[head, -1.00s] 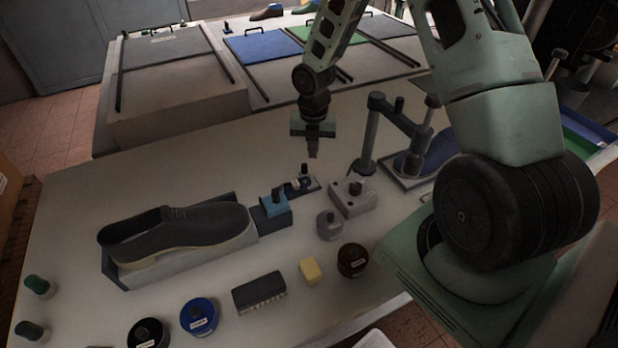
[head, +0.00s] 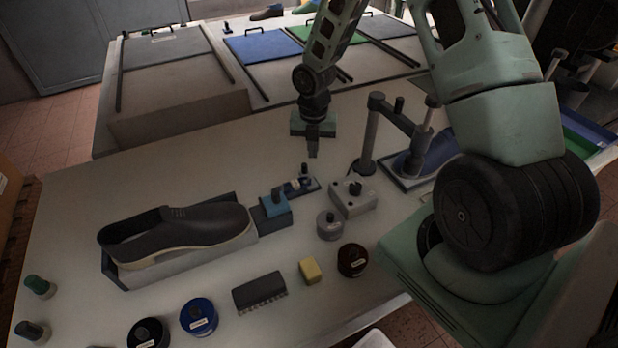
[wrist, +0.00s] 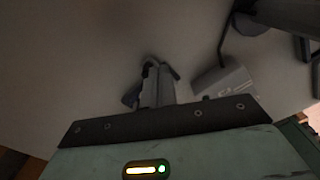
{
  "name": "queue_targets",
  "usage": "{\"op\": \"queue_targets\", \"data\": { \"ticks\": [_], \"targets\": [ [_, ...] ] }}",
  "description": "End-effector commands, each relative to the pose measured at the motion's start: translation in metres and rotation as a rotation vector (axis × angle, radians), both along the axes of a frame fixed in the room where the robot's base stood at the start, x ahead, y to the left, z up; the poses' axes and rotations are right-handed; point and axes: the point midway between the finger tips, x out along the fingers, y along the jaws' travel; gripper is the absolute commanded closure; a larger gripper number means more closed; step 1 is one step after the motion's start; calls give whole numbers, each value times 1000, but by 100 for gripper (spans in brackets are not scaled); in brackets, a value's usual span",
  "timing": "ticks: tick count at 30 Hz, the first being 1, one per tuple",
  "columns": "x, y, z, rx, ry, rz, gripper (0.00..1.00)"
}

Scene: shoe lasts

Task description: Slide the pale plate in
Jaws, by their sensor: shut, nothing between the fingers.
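A pale grey plate (head: 165,47) with a dark handle and a small label at its far edge lies between dark rails on the left part of the back bench. I cannot tell for certain that it is the plate the task names. My gripper (head: 313,153) is shut and empty, pointing down over the front table. It is well to the right of and nearer than the pale plate, apart from it.
Blue (head: 262,45) and green (head: 325,35) panels lie beside it on the back bench. On the front table are a dark shoe (head: 180,230) in a cradle, a small blue switch unit (head: 303,186), a post stand (head: 371,135) and several round tins. The table's back left is clear.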

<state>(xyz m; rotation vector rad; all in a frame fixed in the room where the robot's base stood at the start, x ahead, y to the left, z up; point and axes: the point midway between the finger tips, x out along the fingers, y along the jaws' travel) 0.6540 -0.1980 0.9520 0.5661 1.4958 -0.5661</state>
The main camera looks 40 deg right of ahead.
Motion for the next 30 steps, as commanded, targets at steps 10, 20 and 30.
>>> {"op": "queue_targets", "data": {
  "ticks": [10,20,30],
  "targets": [
    [0,0,-10,0,0,1,100],
    [0,0,-25,0,0,0,100],
    [0,0,-38,0,0,0,100]
  ]
}}
